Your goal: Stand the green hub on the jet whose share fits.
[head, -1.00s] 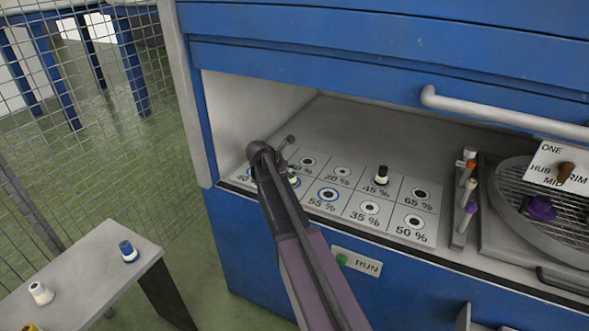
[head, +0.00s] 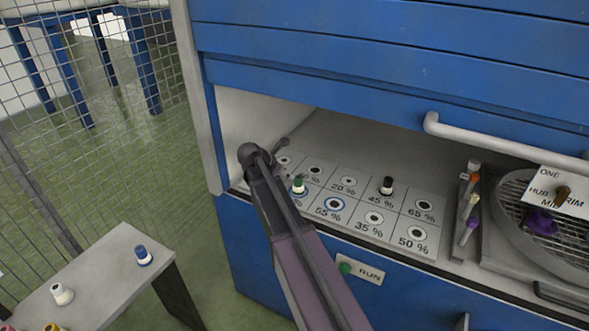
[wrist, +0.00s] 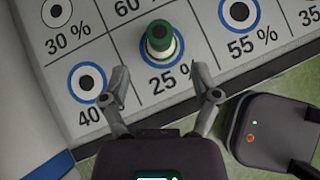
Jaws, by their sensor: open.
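The green hub (wrist: 158,40), a white body with a green cap, stands upright on the blue-ringed jet marked 25 % in the wrist view. In the head view the green hub (head: 298,186) shows just right of my arm. My gripper (wrist: 160,80) is open and empty, with the hub a little beyond and between its fingertips. The jet board (head: 395,237) has labelled jets: blue rings mark 55 % (wrist: 239,12) and 40 % (wrist: 87,82); 30 % (wrist: 56,12) has a plain ring. A black-capped hub (head: 387,185) stands at 45 %. My arm hides part of the board.
Right of the board are a rack of coloured vials (head: 467,215) and a round grille (head: 520,185) bearing a purple piece (head: 540,223) and a card. A RUN button (head: 345,268) is on the front. A side table (head: 100,275) holds several more hubs. The cabinet shutter overhangs the board.

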